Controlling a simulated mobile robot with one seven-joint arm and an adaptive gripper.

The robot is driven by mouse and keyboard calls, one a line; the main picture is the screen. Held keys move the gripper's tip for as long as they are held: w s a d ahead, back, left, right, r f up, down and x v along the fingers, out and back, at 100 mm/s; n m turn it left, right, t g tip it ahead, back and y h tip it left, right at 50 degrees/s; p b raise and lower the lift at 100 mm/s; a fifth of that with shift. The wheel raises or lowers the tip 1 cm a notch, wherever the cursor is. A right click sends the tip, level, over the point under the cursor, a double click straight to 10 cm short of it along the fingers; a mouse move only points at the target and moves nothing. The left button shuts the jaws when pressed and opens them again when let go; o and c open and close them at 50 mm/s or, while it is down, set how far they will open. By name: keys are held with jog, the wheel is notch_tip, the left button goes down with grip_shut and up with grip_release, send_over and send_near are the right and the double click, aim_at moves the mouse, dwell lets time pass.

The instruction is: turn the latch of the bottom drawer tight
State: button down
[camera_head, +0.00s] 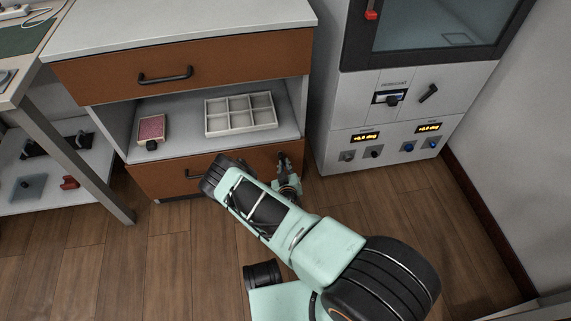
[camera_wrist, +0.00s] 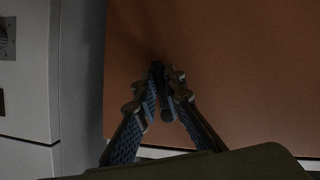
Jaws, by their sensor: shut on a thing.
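The bottom drawer (camera_head: 160,181) has a brown front below the open shelf of the cabinet. Its dark handle (camera_head: 190,177) is partly covered by my arm. My gripper (camera_head: 284,163) is at the right end of this front. In the wrist view, my gripper (camera_wrist: 162,88) is shut on a small dark latch (camera_wrist: 157,72) against the brown front. The fingertips cover most of the latch, so I cannot tell its exact angle.
The upper drawer (camera_head: 111,86) looks shut. A white divided tray (camera_head: 204,118) and a red-patterned box (camera_head: 151,129) stand on the shelf. A grey-white appliance (camera_head: 335,135) stands close on the right.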

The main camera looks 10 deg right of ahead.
aim_at(270, 143)
jog(key=shift+w+a+r+m+y+p, duration=0.1)
jog(key=shift+a+m+y+p, duration=0.15)
jog(key=shift+a+m+y, duration=0.7)
jog(key=shift+s+a+r+m+y+p, duration=0.2)
jog(key=shift+m+y, duration=0.45)
jog(key=shift+m, duration=0.8)
jog(key=shift+w+a+r+m+y+p, duration=0.1)
jog(key=shift+w+a+m+y+p, duration=0.3)
jog(key=shift+m+y, duration=0.6)
jog(key=shift+s+a, duration=0.2)
jog(key=c, duration=2)
grip_release()
jog(key=shift+f, duration=0.1)
jog(key=shift+t, duration=0.3)
jog(key=r, duration=0.9)
jog(key=shift+w+a+r, duration=0.1)
jog(key=shift+a+r, duration=0.15)
jog(key=shift+r, duration=0.4)
jog(key=shift+d, duration=0.1)
